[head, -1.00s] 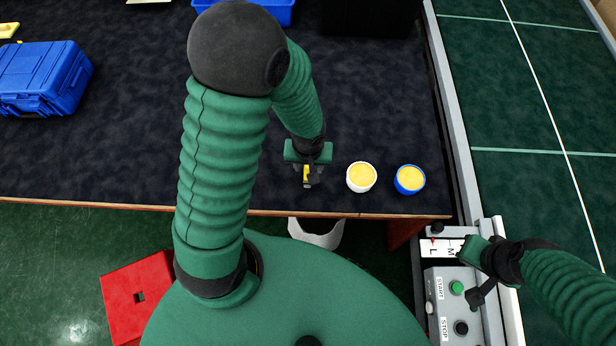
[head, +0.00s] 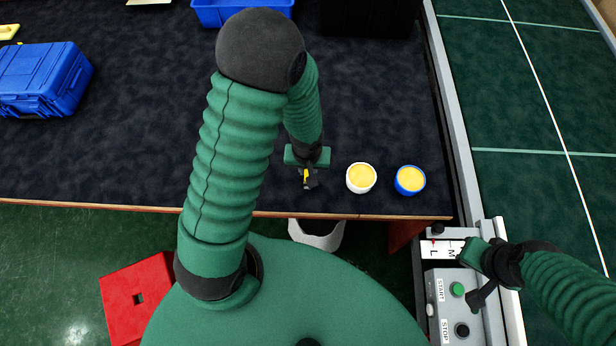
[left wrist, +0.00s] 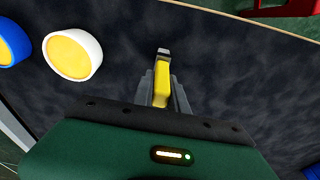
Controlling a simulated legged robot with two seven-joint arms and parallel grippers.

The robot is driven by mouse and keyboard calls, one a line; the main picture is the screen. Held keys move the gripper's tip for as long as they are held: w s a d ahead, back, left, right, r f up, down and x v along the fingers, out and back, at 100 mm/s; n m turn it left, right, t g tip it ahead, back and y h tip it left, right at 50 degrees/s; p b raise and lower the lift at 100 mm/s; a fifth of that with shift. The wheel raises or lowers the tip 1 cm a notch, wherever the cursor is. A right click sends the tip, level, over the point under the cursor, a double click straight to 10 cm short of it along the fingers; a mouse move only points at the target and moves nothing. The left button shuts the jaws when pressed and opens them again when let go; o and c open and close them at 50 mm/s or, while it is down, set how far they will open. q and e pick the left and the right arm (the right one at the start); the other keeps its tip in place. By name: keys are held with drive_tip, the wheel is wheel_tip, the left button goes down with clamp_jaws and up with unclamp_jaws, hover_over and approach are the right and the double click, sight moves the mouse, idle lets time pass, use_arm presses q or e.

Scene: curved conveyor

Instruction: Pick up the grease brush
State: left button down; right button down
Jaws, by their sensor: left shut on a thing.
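The grease brush (left wrist: 161,82) has a yellow handle and a grey end, and it sits between the fingers of my left gripper (left wrist: 162,92) in the left wrist view. That gripper is shut on it. In the head view, my left gripper (head: 308,181) is above the dark table, left of the white cup, and a bit of yellow brush (head: 306,174) shows there. Most of the brush is hidden by the gripper. My right gripper (head: 470,268) is beside the control panel, and its jaw opening is too small to make out.
A white cup (head: 361,178) and a blue cup (head: 410,180), both with yellow contents, stand near the front edge of the table (head: 130,150). A blue case (head: 45,78) and blue bin (head: 243,12) are farther off. The control panel (head: 445,300) borders the conveyor (head: 530,100).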

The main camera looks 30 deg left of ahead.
use_arm(q)
drive_tip(key=shift+a, duration=0.15)
drive_tip(key=shift+a+r+p, duration=0.1)
drive_tip(key=shift+r+p, duration=0.4)
drive_tip(key=shift+p, duration=0.05)
wheel_tip(320, 180, up, 3)
drive_tip(key=p, duration=0.3)
drive_tip(key=shift+r, duration=0.1)
drive_tip(key=s+d+p, duration=0.8)
drive_tip(key=s+p, duration=0.4)
drive_tip(key=s, duration=0.1)
drive_tip(key=shift+s+d+r+p, duration=0.3)
drive_tip(key=shift+s+d+r, duration=0.05)
idle(1.2)
